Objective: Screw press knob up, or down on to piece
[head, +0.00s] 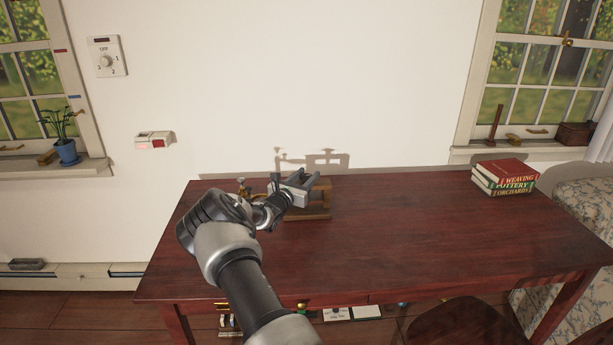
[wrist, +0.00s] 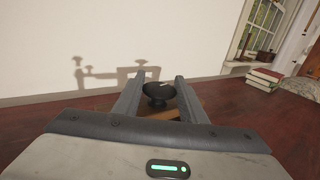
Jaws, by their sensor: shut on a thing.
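The press knob (wrist: 159,92) is dark and round with a light mark on top, and it sits between the two fingers of my gripper (wrist: 159,83) in the wrist view. In the head view my gripper (head: 306,181) is over the press, which stands on the table. The press has a wooden base (head: 318,214), partly hidden by my arm. A brass-coloured part (head: 243,186) shows to the left of my gripper. The knob itself is hidden by my gripper in the head view. I cannot make out a piece under the press.
The dark red table (head: 420,230) is mostly clear to the right. A stack of books (head: 504,177) lies near its back right corner. The white wall stands close behind the press. A chair (head: 462,322) is at the front right.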

